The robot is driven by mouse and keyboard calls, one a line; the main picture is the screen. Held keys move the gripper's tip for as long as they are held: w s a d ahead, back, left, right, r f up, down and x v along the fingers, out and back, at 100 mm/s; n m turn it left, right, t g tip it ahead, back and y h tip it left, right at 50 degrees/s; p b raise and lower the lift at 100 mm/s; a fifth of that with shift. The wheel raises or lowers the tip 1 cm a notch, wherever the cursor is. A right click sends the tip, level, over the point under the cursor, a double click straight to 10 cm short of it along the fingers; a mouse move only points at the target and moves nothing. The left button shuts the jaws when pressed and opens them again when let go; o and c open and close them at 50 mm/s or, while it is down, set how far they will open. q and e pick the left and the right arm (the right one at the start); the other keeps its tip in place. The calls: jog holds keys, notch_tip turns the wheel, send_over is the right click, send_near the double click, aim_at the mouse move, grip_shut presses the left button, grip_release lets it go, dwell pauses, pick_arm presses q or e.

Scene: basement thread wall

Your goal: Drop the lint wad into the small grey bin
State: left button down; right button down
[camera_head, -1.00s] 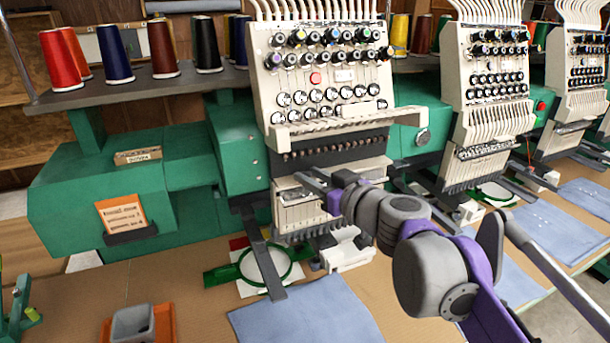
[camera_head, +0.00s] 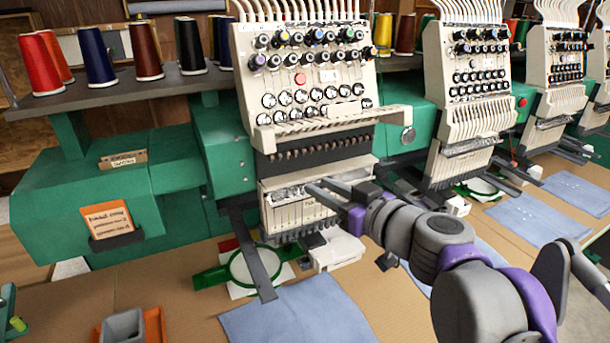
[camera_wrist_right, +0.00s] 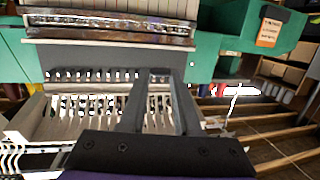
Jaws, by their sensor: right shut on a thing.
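The small grey bin (camera_head: 122,327) sits at the lower left of the head view, on an orange tray (camera_head: 156,325), partly cut off by the bottom edge. My right gripper (camera_head: 318,189) is in front of the needle area of the nearest embroidery machine, well up and to the right of the bin. Its two fingers (camera_wrist_right: 160,78) also show in the right wrist view, close together at the tips. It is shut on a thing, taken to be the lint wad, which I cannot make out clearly. My left gripper is not in view.
The nearest embroidery machine (camera_head: 305,90) stands close behind my right gripper. A green hoop (camera_head: 255,267) and a blue cloth (camera_head: 297,315) lie below it. Thread cones (camera_head: 145,50) stand on the shelf. Brown tabletop is bare between the bin and the hoop.

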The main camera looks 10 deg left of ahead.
jog(key=f+v, duration=0.1)
jog(key=v, duration=0.9)
jog(key=shift+f, duration=0.3)
